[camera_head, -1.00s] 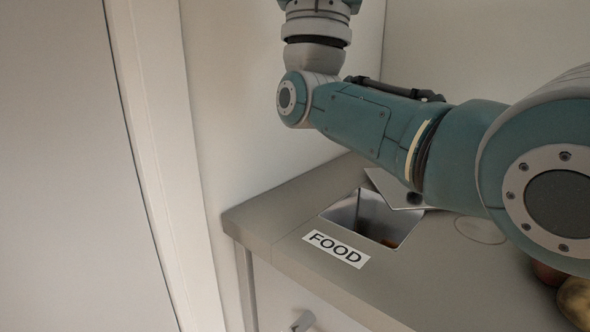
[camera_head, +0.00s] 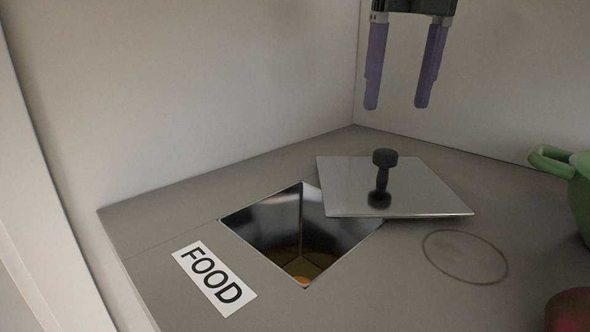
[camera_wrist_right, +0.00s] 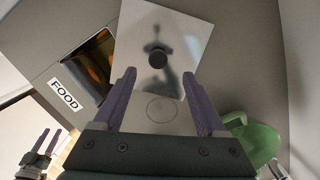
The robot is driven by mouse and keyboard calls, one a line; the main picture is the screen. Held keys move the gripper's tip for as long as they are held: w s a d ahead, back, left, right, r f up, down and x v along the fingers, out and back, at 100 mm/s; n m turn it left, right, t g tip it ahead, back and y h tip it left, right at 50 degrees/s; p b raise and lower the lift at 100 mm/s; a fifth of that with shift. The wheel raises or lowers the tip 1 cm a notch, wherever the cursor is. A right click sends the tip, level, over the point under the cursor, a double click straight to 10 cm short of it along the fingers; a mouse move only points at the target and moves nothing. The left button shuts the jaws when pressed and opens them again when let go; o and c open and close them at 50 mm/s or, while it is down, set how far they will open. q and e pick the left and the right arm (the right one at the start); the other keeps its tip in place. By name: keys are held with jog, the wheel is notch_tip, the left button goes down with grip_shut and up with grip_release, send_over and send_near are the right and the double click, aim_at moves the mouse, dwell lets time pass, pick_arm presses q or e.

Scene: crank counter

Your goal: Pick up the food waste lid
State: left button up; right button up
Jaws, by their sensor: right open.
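The food waste lid (camera_head: 340,185) is a shiny square metal plate with a black knob (camera_head: 384,158). It lies on the counter beside the square opening, its near-left edge slightly over the opening's right corner. It also shows in the right wrist view (camera_wrist_right: 135,40), its knob (camera_wrist_right: 158,58) ahead of the fingertips. My right gripper (camera_head: 396,106) is open and empty, above and behind the lid, apart from it; its fingers also show in the right wrist view (camera_wrist_right: 160,75). What looks like my left gripper (camera_wrist_right: 42,140) shows small at the lower left there; its opening is unclear.
The open food waste hole (camera_head: 262,226) has something orange at its bottom, near the FOOD label (camera_head: 214,278). A faint ring (camera_head: 465,257) marks the counter. A green bowl (camera_head: 583,195) and a red item (camera_head: 570,310) stand at right. Walls close in behind and left.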

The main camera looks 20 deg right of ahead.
aim_at(386, 152)
jog(key=f, duration=0.9)
jog(key=shift+w+f+b, duration=0.1)
jog(key=shift+w+b, duration=0.25)
jog(key=shift+b, duration=0.05)
jog(key=shift+c, duration=0.4)
grip_shut()
